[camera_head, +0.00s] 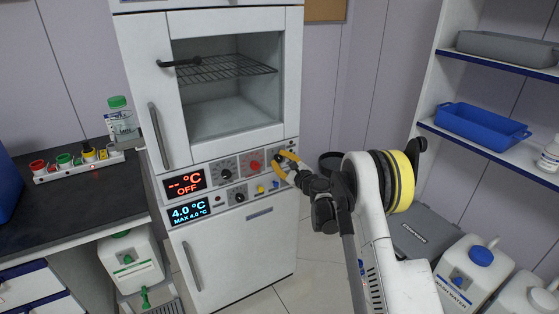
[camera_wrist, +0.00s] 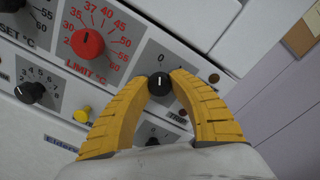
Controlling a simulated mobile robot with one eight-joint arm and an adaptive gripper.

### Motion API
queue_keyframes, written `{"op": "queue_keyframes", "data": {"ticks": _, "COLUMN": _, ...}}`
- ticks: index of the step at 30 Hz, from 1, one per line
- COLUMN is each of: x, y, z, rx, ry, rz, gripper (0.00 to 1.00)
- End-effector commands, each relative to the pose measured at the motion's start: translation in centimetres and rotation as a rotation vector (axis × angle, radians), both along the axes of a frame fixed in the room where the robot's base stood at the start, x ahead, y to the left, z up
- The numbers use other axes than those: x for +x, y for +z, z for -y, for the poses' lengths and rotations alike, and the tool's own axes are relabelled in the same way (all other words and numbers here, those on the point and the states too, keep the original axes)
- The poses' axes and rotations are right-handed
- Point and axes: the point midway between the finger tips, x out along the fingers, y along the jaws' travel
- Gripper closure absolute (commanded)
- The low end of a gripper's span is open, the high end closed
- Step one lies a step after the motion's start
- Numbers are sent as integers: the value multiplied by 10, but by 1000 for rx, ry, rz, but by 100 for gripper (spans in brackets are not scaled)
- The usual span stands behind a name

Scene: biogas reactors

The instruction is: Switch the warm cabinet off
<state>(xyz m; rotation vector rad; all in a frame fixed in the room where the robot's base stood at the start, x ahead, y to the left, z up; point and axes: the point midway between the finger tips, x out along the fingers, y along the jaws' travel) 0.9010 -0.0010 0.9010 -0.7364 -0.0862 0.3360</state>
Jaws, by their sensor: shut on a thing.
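The warm cabinet (camera_head: 230,136) is the upper part of a tall white unit. Its interior with a wire shelf (camera_head: 225,69) is visible. Its red display (camera_head: 185,183) reads "-- °C OFF". Below it a blue display (camera_head: 188,211) reads 4.0 °C. My gripper (camera_head: 283,170), with yellow fingers, is at the right end of the control panel. In the wrist view its fingers (camera_wrist: 169,88) close on both sides of a small black knob (camera_wrist: 159,84). The knob's white line points up, toward a small mark that looks like 0. The fingers hide part of the panel around it.
A red LIMIT knob (camera_wrist: 87,43) and a black dial (camera_wrist: 30,92) are left of the fingers. A yellow button (camera_wrist: 82,114) is below. A dark bench (camera_head: 85,200) stands left; shelves with a blue tray (camera_head: 483,122) stand right.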

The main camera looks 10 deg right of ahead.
Motion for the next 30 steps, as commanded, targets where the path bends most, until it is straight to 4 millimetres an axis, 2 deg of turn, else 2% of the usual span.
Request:
{"op": "queue_keyframes", "data": {"ticks": 5, "x": 0, "y": 0, "z": 1, "rx": 0, "ry": -1, "rz": 0, "gripper": 100}}
{"op": "queue_keyframes", "data": {"ticks": 6, "x": 0, "y": 0, "z": 1, "rx": 1, "ry": -1, "rz": 0, "gripper": 70}}
{"op": "queue_keyframes", "data": {"ticks": 8, "x": 0, "y": 0, "z": 1, "rx": 1, "ry": -1, "rz": 0, "gripper": 51}}
{"op": "queue_keyframes", "data": {"ticks": 20, "x": -6, "y": 0, "z": 3, "rx": 1, "ry": -1, "rz": 0, "gripper": 50}}
{"op": "queue_keyframes", "data": {"ticks": 23, "x": -20, "y": 1, "z": 8, "rx": 1, "ry": -1, "rz": 0, "gripper": 50}}
{"op": "queue_keyframes", "data": {"ticks": 30, "x": -72, "y": 3, "z": 27, "rx": 1, "ry": -4, "rz": 0, "gripper": 50}}
